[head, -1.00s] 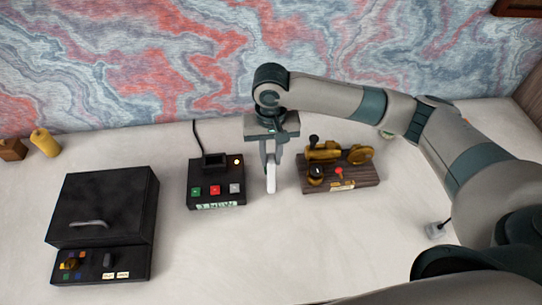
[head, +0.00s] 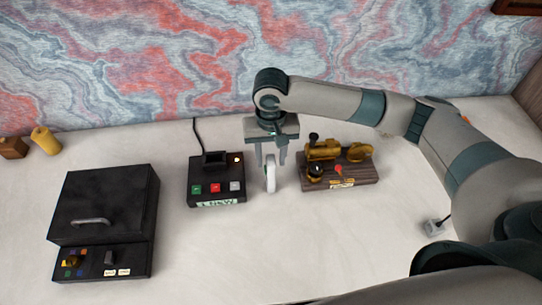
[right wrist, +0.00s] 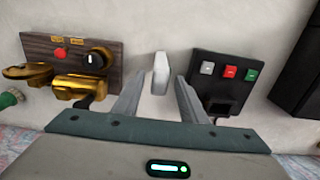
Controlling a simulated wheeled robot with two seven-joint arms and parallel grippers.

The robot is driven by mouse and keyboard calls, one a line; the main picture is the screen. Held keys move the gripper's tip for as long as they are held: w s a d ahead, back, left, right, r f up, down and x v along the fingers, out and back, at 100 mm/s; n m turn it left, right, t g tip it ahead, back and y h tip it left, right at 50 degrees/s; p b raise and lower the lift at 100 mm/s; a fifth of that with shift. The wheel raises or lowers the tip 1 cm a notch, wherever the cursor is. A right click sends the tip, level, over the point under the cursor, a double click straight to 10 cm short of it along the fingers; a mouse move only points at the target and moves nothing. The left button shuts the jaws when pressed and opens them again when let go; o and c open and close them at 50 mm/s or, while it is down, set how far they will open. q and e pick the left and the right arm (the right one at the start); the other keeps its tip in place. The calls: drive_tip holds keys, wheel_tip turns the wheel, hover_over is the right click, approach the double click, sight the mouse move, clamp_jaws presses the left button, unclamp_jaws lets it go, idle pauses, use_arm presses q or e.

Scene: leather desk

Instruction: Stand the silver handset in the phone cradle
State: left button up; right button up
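The silver handset (head: 270,178) is a pale, slim piece on the desk, just right of the phone cradle and apart from it. It also shows in the right wrist view (right wrist: 160,72), in line with the gap between my fingertips. The phone cradle (head: 216,183) is a black box with green, red and white buttons, a lit lamp, a label and a dark raised slot. It is at the right in the wrist view (right wrist: 225,85). My right gripper (head: 270,164) is open above the handset, one finger to each side. My left gripper is out of view.
A wooden board with brass parts (head: 340,183) stands close to the right of the handset. A black box with a handle (head: 103,205) is at the left. A yellow cylinder (head: 46,142) is at the back left. The front of the desk (head: 230,255) is clear.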

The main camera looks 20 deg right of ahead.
wheel_tip(320, 180, up, 12)
drive_tip(key=b, duration=0.2)
drive_tip(key=shift+b, duration=0.4)
drive_tip(key=shift+r, duration=0.1)
